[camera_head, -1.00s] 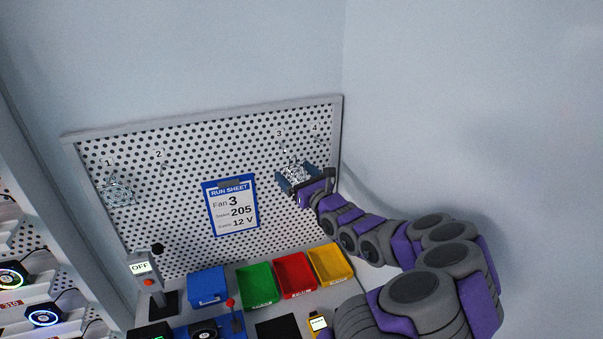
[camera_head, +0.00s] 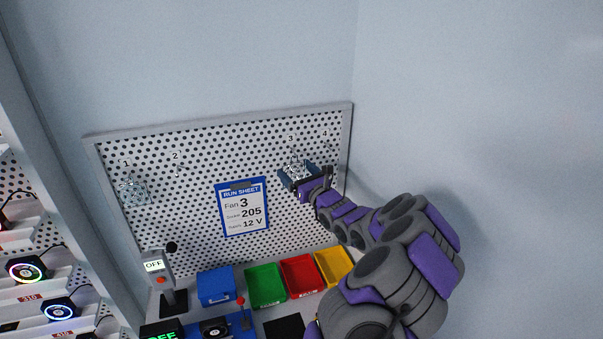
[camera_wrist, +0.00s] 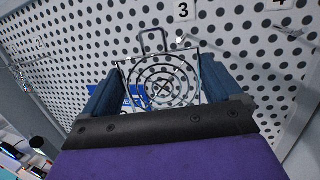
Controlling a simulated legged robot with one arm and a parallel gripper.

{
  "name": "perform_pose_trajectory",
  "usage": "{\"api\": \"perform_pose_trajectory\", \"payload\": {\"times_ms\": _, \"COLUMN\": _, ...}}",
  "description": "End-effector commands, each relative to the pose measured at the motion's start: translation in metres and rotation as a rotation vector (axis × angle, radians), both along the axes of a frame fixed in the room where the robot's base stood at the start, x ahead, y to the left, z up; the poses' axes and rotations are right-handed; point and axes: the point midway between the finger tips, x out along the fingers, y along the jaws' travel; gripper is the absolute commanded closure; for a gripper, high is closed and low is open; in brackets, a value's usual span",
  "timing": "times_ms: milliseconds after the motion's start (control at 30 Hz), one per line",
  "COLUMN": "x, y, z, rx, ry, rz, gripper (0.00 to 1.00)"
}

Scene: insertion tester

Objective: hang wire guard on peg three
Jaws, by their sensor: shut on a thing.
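My gripper (camera_head: 298,178) is shut on a wire guard (camera_head: 293,167) in front of the pegboard, just below the label 3 in the head view. In the wrist view the guard (camera_wrist: 160,82) shows as a square frame with concentric rings, between the two blue fingers of my gripper (camera_wrist: 162,95). Its wire hanging loop (camera_wrist: 152,40) stands at the top. Peg three (camera_wrist: 180,40) shows as a small pale tip below the label 3, just right of the loop. The loop appears beside the peg, not around it; the depth gap is unclear.
The pegboard (camera_head: 205,150) also bears another wire guard (camera_head: 133,190) at peg one, and a run sheet (camera_head: 243,207). Peg four (camera_wrist: 288,32) is to the right, near the side wall. Blue, green, red and yellow bins (camera_head: 300,275) stand below.

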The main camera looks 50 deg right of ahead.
Motion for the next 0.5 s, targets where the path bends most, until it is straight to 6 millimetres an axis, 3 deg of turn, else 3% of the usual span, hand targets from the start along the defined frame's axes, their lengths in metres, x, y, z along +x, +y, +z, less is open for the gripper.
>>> {"api": "perform_pose_trajectory", "payload": {"times_ms": 200, "x": 0.01, "y": -0.018, "z": -0.006, "rx": 0.005, "ry": 0.006, "rz": -0.002, "gripper": 0.41}}
{"api": "perform_pose_trajectory", "payload": {"times_ms": 500, "x": 0.023, "y": -0.019, "z": -0.003, "rx": 0.001, "ry": 0.002, "rz": -0.004, "gripper": 0.41}}
